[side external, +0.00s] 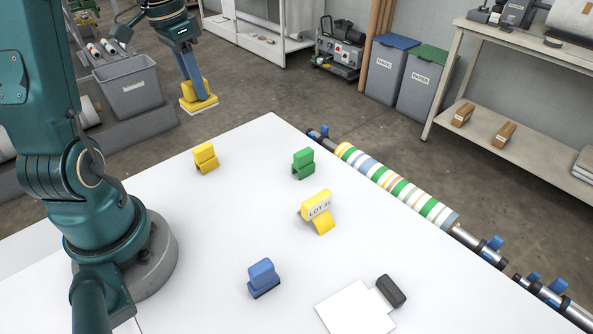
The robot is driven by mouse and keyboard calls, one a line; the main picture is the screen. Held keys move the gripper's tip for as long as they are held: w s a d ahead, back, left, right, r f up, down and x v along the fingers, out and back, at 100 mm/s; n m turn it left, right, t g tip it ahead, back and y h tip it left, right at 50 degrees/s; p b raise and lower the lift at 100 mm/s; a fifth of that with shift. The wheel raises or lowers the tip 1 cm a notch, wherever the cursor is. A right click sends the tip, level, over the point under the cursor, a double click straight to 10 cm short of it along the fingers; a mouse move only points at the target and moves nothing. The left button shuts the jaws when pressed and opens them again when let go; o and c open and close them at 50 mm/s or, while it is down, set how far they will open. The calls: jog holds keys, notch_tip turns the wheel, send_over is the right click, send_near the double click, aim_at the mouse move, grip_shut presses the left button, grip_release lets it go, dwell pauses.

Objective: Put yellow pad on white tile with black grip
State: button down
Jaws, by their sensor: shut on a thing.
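My gripper (195,84) is at the upper left of the side external view, pointing down. It is shut on the yellow grip of a yellow pad (199,104), which has a pale underside. The pad hangs in the air, beyond the far left edge of the white table in the picture. The white tile (350,310) lies at the bottom right of the table, cut off by the frame's lower edge. The black grip (391,291) is at the tile's upper right side. The tile is bare. The gripper is far from it.
On the white table (215,215) stand a small yellow block (205,158), a green block (303,163), a yellow piece labelled LOT 21 (318,212) and a blue block (262,278). A striped roller (400,187) runs along the right edge.

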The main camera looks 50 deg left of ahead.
jog(key=shift+r+m, duration=0.25)
jog(key=shift+m, duration=0.15)
jog(key=w+d+m, duration=0.5)
jog(key=d+m, duration=0.1)
jog(key=d, duration=0.2)
jog(key=m+g+h, duration=0.2)
jog(key=m, duration=1)
send_over(366, 314)
jog(key=a, duration=0.2)
jog(key=f, duration=0.6)
jog(key=shift+w+d, duration=0.1)
jog(key=shift+d, duration=0.15)
jog(key=shift+d+f, duration=0.35)
jog(key=shift+f, duration=1.95)
jog(key=shift+f, duration=0.1)
